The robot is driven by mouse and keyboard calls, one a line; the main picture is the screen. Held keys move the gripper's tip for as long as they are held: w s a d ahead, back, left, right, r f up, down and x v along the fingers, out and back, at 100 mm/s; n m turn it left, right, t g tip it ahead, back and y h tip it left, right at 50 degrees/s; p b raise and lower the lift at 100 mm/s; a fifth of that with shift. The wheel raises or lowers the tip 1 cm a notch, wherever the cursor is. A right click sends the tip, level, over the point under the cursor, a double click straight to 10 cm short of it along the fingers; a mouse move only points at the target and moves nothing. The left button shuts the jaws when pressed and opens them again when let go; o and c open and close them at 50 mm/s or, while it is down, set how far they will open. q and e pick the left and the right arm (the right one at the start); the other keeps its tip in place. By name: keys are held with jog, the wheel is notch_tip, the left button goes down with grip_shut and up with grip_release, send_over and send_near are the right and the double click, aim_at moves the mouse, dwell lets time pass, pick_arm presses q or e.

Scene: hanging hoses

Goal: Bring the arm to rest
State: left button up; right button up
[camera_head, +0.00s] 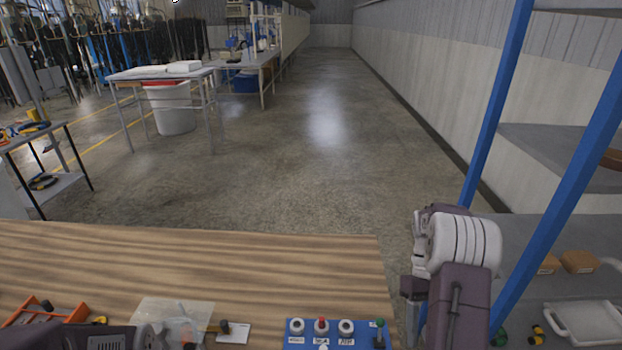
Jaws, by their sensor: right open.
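My right arm rises at the right edge of the wooden table (200,260), with a white banded joint and a purple link. My right gripper (413,300) is partly hidden by the arm; it is open, and I see nothing held in it. It is beside the table's right edge, above the gap to the grey side bench. Part of my left arm shows low at the left, over the table's front; its fingers cannot be made out. No hose is clear near either arm.
A blue button box (335,334) and an orange tray (42,313) lie at the table's front. Blue posts (497,100) stand right of my right arm. A white tray (588,323) lies on the grey bench (540,300). The table's middle is clear.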

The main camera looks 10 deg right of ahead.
jog(key=s+a+r+n+t+h, duration=0.1)
jog(key=a+r+n+t+h, duration=0.25)
jog(key=a, duration=1.05)
jog(key=a+f+m+t+y, duration=0.1)
jog(key=a+f+m+t, duration=0.2)
jog(key=f+t, duration=0.2)
jog(key=shift+w+f+m, duration=0.2)
jog(key=shift+w+m, duration=0.15)
